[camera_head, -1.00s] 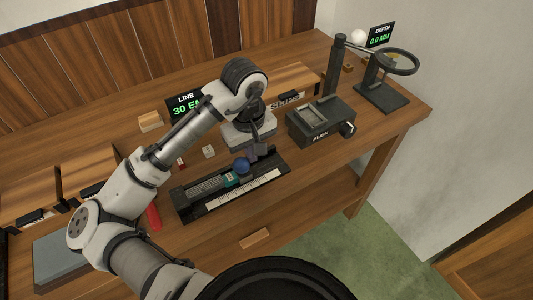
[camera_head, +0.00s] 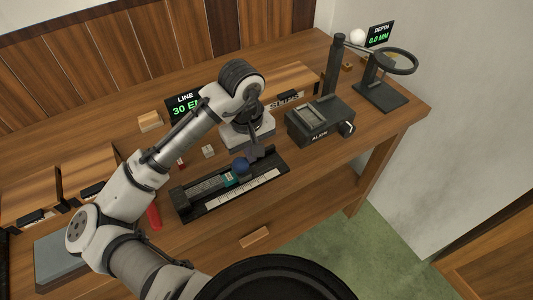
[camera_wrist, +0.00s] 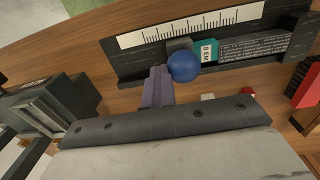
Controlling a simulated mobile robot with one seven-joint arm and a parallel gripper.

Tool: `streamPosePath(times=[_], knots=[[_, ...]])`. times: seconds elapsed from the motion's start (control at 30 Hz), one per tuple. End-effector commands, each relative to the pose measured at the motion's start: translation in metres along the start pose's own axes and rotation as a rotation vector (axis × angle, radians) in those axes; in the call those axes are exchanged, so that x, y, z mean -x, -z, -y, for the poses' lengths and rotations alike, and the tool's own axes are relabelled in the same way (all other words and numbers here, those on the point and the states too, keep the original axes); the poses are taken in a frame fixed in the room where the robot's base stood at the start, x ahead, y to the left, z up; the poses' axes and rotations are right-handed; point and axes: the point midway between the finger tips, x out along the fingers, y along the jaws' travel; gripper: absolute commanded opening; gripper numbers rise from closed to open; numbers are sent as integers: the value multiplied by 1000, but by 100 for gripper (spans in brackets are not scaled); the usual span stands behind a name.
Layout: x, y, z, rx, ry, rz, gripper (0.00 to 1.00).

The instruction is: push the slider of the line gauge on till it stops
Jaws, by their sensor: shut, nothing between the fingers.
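The line gauge (camera_head: 275,173) is a long dark tray with a white ruled scale along its front, on the workbench. Its slider carries a round blue knob (camera_head: 241,164), which also shows in the wrist view (camera_wrist: 183,67). A teal block marked 8 EM (camera_wrist: 206,51) sits beside the slider, with a row of grey type (camera_wrist: 252,46) beyond it. My gripper (camera_head: 256,153) is shut and empty at the right of the knob. In the wrist view its fingertips (camera_wrist: 158,84) are right beside the knob; whether they touch it I cannot tell.
The LINE display (camera_head: 184,106) reads 30 and is partly hidden by my arm. The ALIGN device (camera_head: 320,122) stands to the right of the gauge. A red object (camera_head: 153,217) lies left of it.

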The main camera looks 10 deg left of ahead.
Motion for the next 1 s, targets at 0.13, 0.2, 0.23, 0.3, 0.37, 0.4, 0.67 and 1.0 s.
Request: streamPosePath(times=[0.13,0.2,0.23,0.3,0.37,0.4,0.67,1.0], knots=[[-3,0,15,14,50,12,0],[-3,0,15,14,50,12,0],[-3,0,15,14,50,12,0],[-1,0,15,14,50,11,0],[2,0,15,14,50,11,0],[4,0,15,14,50,11,0],[20,2,16,16,47,4,0],[36,2,15,13,43,1,0]])
